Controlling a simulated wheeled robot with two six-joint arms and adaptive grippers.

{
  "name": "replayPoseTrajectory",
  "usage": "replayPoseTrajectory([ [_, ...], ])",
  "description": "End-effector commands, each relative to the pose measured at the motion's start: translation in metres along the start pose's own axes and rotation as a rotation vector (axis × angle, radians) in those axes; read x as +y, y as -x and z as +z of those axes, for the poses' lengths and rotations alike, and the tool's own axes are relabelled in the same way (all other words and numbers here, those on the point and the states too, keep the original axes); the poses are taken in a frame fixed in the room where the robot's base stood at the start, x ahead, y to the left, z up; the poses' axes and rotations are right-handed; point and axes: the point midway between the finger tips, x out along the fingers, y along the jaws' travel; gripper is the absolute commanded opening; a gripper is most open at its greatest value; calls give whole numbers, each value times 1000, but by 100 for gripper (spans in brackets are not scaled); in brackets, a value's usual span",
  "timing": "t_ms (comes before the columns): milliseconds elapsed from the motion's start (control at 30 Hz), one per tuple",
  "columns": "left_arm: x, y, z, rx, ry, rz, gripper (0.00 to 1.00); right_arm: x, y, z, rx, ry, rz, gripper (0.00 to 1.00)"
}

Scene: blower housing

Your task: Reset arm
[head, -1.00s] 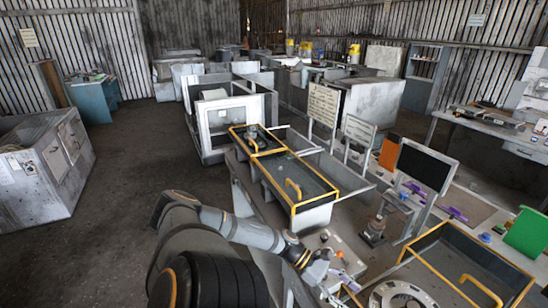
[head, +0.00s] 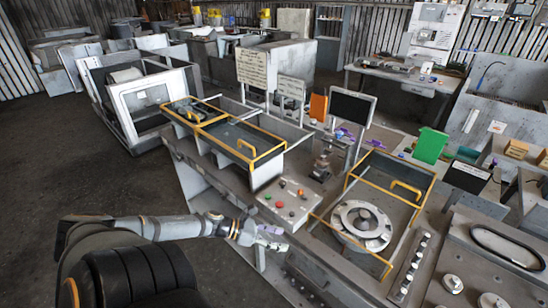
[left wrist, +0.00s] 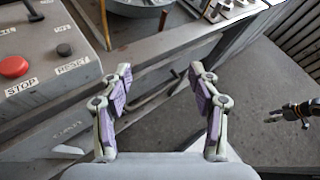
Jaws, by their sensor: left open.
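My left gripper (head: 272,238) is open and empty in the head view, by the front edge of the workbench, just below the control panel in the picture. In the left wrist view its two fingers (left wrist: 162,88), with purple pads, stand apart with nothing between them. The control panel (head: 287,200) has a red button and a green one. In the left wrist view the panel (left wrist: 42,60) shows the labels STOP and RESET, left of the fingers. A dark gripper, apparently my right one (left wrist: 290,114), shows at the right edge there; its jaws are too small to judge.
A round grey housing (head: 344,217) sits in a yellow-edged tray (head: 423,208) right of the panel. Another yellow-edged tray (head: 262,150), a black monitor (head: 352,107) and a green bin (head: 430,146) stand on the bench. The floor (head: 30,170) at left is open.

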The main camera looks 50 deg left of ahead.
Motion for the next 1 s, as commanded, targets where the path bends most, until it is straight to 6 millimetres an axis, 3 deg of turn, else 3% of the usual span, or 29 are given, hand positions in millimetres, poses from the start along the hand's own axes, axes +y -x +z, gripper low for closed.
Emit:
replayPoseTrajectory([
  [433, 0, 0, 0, 0, 1, 1, 62, 0, 0, 0, -1, 0, 0, 62],
  [567, 25, 2, -22, -22, 150, 96, 62, -1, -7, 1, -1, 0, 0, 62],
  [667, 71, 11, -74, -88, 491, 290, 62, -2, -18, 2, -1, 0, 0, 62],
  [700, 88, 17, -104, -130, 668, 382, 62, -2, -23, 3, -1, 0, 0, 62],
  [767, 107, 25, -155, -203, 945, 514, 62, -3, -30, 3, -1, 0, 0, 62],
  [800, 113, 30, -191, -255, 1123, 596, 62, -3, -34, 4, -1, 0, 0, 62],
  [900, 109, 35, -280, -389, 1543, 778, 62, -4, -43, 5, -1, 0, -1, 62],
  [1000, 80, 31, -364, -526, 1922, 945, 62, -6, -52, 6, -1, -1, -2, 62],
])
